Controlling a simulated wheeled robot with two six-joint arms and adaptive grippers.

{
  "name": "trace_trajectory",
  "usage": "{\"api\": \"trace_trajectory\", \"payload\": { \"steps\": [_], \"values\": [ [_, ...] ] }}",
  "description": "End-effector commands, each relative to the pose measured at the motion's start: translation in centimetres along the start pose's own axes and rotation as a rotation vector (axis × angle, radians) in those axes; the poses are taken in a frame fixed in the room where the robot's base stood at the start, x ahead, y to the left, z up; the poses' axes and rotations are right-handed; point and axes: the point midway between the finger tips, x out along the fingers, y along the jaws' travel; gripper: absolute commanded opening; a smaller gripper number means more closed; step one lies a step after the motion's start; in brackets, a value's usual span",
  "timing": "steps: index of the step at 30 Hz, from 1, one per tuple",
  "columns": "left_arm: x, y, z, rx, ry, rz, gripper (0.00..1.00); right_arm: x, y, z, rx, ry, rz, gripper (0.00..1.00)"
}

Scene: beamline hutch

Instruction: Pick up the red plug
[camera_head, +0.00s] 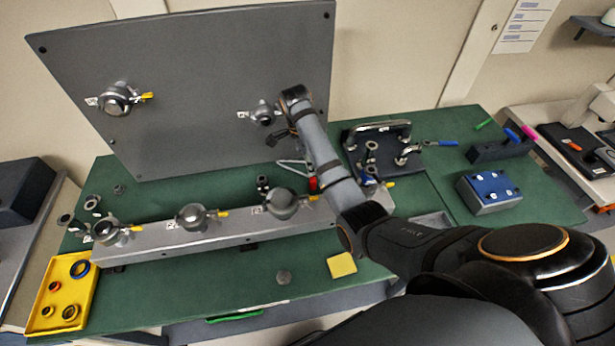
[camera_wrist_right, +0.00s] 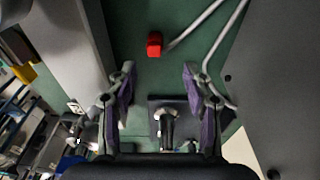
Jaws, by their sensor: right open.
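The red plug (camera_head: 313,183) lies on the green bench top behind the long grey rail, partly hidden by my right arm in the head view. In the right wrist view the red plug (camera_wrist_right: 154,45) is a small red block beside a bent grey tube. My right gripper (camera_wrist_right: 158,82) is open, with its two purple-padded fingers apart. The plug appears beyond the fingertips, roughly in line with the space between them, and nothing is held. In the head view my right arm largely hides the gripper. My left gripper is not in view.
A large grey panel (camera_head: 200,80) stands upright at the back. The long grey rail (camera_head: 155,246) with several round fittings runs along the front. A yellow tray (camera_head: 43,311) is at left, and a blue-topped block (camera_head: 488,190) is at right. A yellow note (camera_head: 341,265) lies in front.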

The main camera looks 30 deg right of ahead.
Motion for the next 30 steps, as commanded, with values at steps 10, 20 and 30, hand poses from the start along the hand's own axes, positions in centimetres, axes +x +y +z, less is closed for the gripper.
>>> {"api": "trace_trajectory", "payload": {
  "steps": [10,20,30],
  "values": [
    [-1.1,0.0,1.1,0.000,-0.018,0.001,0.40,4.3,0.1,0.0,-0.001,0.001,0.000,0.51],
    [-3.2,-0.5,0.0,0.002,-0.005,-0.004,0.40,8.2,0.7,0.2,0.000,0.002,0.002,0.51],
    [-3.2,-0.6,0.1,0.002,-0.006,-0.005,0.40,9.5,0.6,0.3,0.000,0.001,-0.002,0.51]
  ]
}}
